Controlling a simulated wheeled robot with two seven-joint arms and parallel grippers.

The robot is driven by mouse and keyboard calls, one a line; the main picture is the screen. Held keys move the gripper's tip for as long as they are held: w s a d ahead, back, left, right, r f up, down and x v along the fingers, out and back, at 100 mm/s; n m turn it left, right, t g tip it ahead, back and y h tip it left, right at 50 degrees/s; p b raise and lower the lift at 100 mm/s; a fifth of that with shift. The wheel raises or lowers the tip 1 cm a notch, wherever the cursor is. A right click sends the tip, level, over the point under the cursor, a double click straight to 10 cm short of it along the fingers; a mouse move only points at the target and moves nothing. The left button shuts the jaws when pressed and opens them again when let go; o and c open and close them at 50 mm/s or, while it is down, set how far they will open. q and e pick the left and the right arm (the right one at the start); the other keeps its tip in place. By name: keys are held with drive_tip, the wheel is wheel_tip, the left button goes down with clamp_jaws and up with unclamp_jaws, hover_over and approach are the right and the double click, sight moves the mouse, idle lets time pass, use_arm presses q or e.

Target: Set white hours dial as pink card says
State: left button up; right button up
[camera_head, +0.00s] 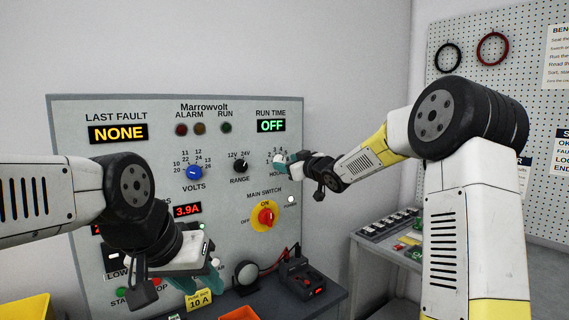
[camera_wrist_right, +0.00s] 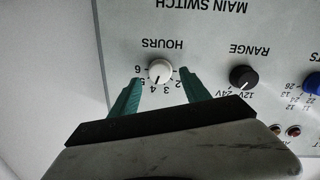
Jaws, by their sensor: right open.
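In the head view my right gripper (camera_head: 284,160) is at the panel and hides most of the dial. My left gripper (camera_head: 202,277) is low before the panel, its jaw state unclear. I see no pink card.
The grey panel (camera_head: 75,125) also bears the blue volts dial (camera_head: 194,172), black range dial (camera_head: 240,166) and red main switch (camera_head: 266,216). A meter (camera_head: 302,280) stands on the bench below. A side table (camera_head: 385,242) with parts is at right.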

drive_tip(key=shift+v, duration=2.75)
drive_tip(key=s+d+f+m+g+h, duration=0.2)
drive_tip(key=s+d+m+h, duration=0.15)
drive_tip(key=s+d, duration=0.45)
drive_tip(key=s+d+f+m+g+h, duration=0.1)
drive_tip(key=s+d+m+h, duration=0.3)
drive_tip(key=s, duration=0.7)
drive_tip(key=s+a+f+g, duration=0.1)
drive_tip(key=s+f, duration=0.3)
drive_tip(key=s, duration=0.6)
drive_tip(key=s+f+m+g, duration=0.1)
drive_tip(key=s+f+g, duration=0.3)
drive_tip(key=s, duration=0.7)
drive_tip(key=shift+s+a+f+g, duration=0.2)
drive_tip(key=shift+a+f+g, duration=0.15)
drive_tip(key=shift+f, duration=0.15)
drive_tip(key=shift+w+y, duration=0.1)
drive_tip(key=shift+y, duration=0.15)
